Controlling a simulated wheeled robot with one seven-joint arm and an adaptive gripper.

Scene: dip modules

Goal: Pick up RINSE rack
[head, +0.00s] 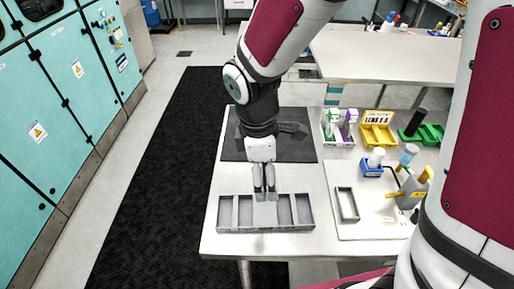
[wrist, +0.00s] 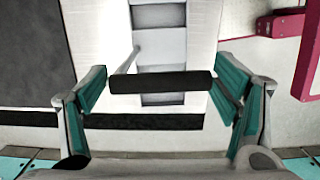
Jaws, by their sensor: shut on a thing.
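My gripper (head: 265,194) points down over the middle of a long grey compartmented tray (head: 235,228) near the table's front edge. In the wrist view my gripper (wrist: 160,86) has its teal-padded fingers closed on the two ends of a dark round handle bar (wrist: 160,82). A thin rod runs from the bar toward the tray (wrist: 160,15). A pale grey plate (head: 265,213) shows below the fingers in the head view, in the tray's middle. The bar appears to belong to a rack there. I cannot read a RINSE label, and the rack's lower part is hidden.
A dark mat (head: 229,145) lies behind the tray. To the right stand a white board (head: 375,226) with a small grey frame (head: 347,204), a blue-based bottle (head: 373,165), a yellow bin (head: 377,137) and a green bin (head: 430,135). Bare table lies left of the board.

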